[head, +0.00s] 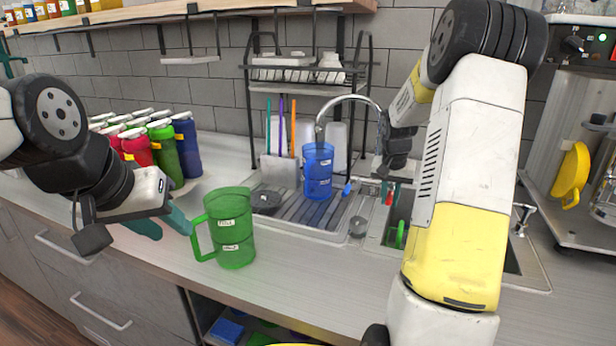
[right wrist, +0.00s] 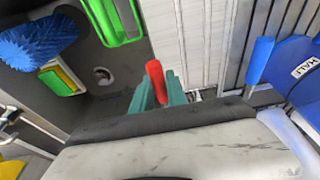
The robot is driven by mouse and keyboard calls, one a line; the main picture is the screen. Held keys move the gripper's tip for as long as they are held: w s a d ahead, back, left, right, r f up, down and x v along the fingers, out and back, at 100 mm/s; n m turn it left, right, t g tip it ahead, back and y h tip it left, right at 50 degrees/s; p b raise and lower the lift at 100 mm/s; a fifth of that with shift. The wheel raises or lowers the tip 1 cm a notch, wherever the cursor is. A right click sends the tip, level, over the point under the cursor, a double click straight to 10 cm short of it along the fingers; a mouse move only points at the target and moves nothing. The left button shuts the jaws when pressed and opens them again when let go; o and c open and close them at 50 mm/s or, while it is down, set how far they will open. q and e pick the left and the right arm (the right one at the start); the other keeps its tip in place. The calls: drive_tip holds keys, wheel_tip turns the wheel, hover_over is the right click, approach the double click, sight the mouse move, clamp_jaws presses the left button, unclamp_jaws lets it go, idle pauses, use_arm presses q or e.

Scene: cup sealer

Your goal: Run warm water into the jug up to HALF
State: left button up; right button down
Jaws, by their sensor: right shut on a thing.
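A translucent blue jug (head: 318,172) with white labels stands upright on the drainboard under the tap spout (head: 319,130). Its label reading HALF shows in the right wrist view, where the jug (right wrist: 299,88) is partly cut off. I cannot make out a water level or stream. A translucent green jug (head: 232,235) with two labels stands at the counter front. My left gripper (head: 168,228) is beside its handle, teal fingers apart and empty. My right gripper (head: 390,193) is at the sink, its teal fingers shut on the red tap lever (right wrist: 155,78). The blue tap lever (head: 347,188) is free.
Several coloured bottles (head: 163,150) stand at the left back. A wire rack (head: 303,88) rises behind the drainboard (head: 290,212). The sink basin (right wrist: 105,45) holds a green-framed item and a blue brush (right wrist: 38,40). Bare counter (head: 300,275) lies in front.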

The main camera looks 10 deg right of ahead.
drive_tip(key=shift+w+a+r, duration=0.15)
drive_tip(key=shift+w+a, duration=0.05)
drive_tip(key=shift+a, duration=0.05)
